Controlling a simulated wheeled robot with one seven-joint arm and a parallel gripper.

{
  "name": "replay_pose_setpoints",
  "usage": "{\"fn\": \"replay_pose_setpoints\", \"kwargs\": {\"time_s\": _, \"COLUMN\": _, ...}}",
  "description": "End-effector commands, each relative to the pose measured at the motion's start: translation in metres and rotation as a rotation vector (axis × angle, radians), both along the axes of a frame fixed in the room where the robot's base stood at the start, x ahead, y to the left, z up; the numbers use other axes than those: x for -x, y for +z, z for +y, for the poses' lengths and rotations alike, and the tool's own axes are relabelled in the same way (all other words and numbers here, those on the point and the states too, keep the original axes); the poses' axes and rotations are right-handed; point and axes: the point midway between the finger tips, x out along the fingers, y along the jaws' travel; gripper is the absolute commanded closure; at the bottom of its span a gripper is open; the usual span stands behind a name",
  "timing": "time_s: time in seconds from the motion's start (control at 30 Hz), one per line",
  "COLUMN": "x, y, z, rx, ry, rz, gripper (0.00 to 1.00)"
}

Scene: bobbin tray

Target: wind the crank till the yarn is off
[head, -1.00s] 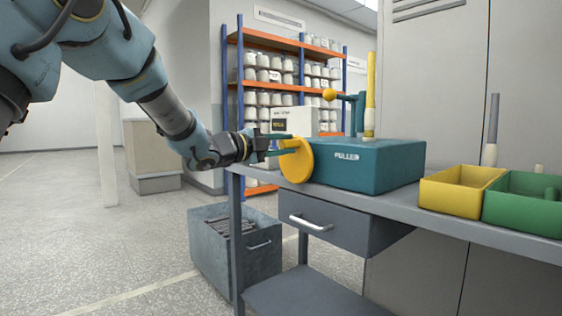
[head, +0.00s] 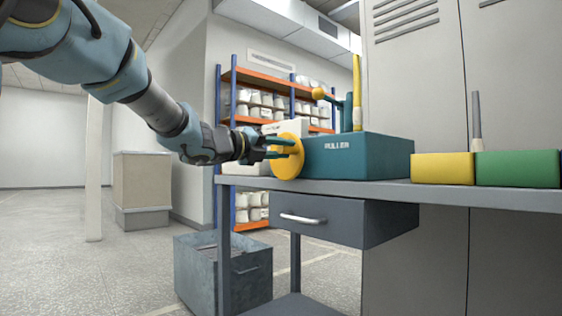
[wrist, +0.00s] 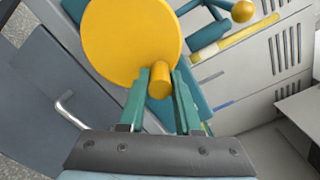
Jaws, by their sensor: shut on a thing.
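The teal puller box (head: 358,158) stands on the grey bench. Its crank is a yellow disc (head: 286,155) on the left face, with a short yellow crank handle (wrist: 160,79) sticking out of the disc in the wrist view. My gripper (head: 284,148) reaches in from the left, its teal fingers shut around that handle, one on each side. A slim yellow upright piece (head: 357,88) stands on top of the box. I cannot tell from these views how much yarn is on it. A teal arm with a yellow ball (head: 318,93) stands beside it.
A yellow tray (head: 443,169) and a green tray (head: 518,168) stand on the bench (head: 450,194) at right, with a grey upright spindle (head: 476,115) near them. A drawer (head: 335,222) hangs below. A metal bin (head: 222,272) stands on the floor.

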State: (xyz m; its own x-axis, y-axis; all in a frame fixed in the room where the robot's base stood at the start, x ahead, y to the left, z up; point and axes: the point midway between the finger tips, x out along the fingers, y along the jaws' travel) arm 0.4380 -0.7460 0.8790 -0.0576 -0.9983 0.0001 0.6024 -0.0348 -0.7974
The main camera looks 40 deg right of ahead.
Motion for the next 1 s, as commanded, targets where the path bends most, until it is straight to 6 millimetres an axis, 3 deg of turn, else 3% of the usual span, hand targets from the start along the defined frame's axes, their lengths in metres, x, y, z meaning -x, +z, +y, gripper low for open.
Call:
{"fn": "replay_pose_setpoints", "kwargs": {"time_s": 0.3, "x": 0.0017, "y": -0.0083, "z": 0.0002, "rx": 0.007, "ry": 0.001, "rz": -0.129, "gripper": 1.00}}
{"fn": "replay_pose_setpoints", "kwargs": {"time_s": 0.87, "x": 0.0018, "y": -0.0070, "z": 0.0001, "rx": 0.009, "ry": 0.000, "rz": -0.157, "gripper": 1.00}}
{"fn": "replay_pose_setpoints", "kwargs": {"time_s": 0.9, "x": 0.0019, "y": -0.0069, "z": 0.0001, "rx": 0.009, "ry": 0.000, "rz": -0.157, "gripper": 0.64}}
{"fn": "replay_pose_setpoints", "kwargs": {"time_s": 1.0, "x": 0.0019, "y": -0.0069, "z": 0.0001, "rx": 0.009, "ry": 0.000, "rz": -0.157, "gripper": 0.53}}
